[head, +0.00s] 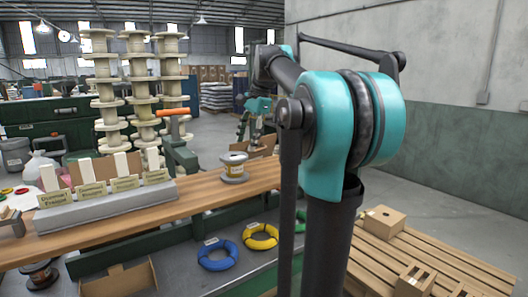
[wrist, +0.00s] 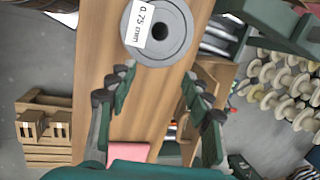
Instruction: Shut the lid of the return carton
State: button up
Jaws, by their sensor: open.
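My gripper (head: 249,132) hangs over the far part of the wooden bench in the head view, partly behind my arm. In the wrist view its two dark fingers (wrist: 158,74) are spread with nothing between them. A brown carton (head: 267,143) shows behind the gripper in the head view, partly hidden by my arm; its lid cannot be made out. Brown cardboard also shows right of the fingers in the wrist view (wrist: 207,76). Another open brown carton (head: 122,283) sits low at the front left. I cannot tell which is the return carton.
A grey spool labelled 0.75 mm (wrist: 158,32) stands on the bench (head: 215,190), just beyond the fingertips in the wrist view. A grey rack of labelled cards (head: 108,203) is at left. Small cartons (head: 383,221) sit on a pallet at right. Blue and yellow coils lie below the bench.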

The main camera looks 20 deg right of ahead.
jog(key=d+m+t, duration=0.1)
jog(key=d+m, duration=0.1)
jog(key=m, duration=0.1)
jog(key=w+d+f+m+t+y, duration=0.1)
jog(key=d+m, duration=0.2)
jog(key=d+m+t, duration=0.1)
jog(key=d+m, duration=0.2)
jog(key=shift+w+d+f+m+t+y, duration=0.2)
jog(key=shift+w+f+m+t+y, duration=0.1)
jog(key=shift+w+f+m+y, duration=0.1)
jog(key=c, duration=0.7)
jog(key=d+m+t, duration=0.1)
jog(key=d+m, duration=0.2)
jog(key=d+m+t, duration=0.2)
jog(key=d+m, duration=0.2)
jog(key=shift+r+m, duration=0.1)
jog(key=shift+m, duration=0.2)
grip_shut()
jog(key=x, duration=0.9)
jog(key=shift+w, duration=0.25)
jog(key=w, duration=0.1)
jog(key=w+a, duration=0.1)
jog(key=w, duration=0.1)
jog(key=shift+a, duration=0.2)
jog(key=shift+w+a, duration=0.2)
jog(key=shift+w, duration=0.15)
jog(key=shift+w, duration=0.1)
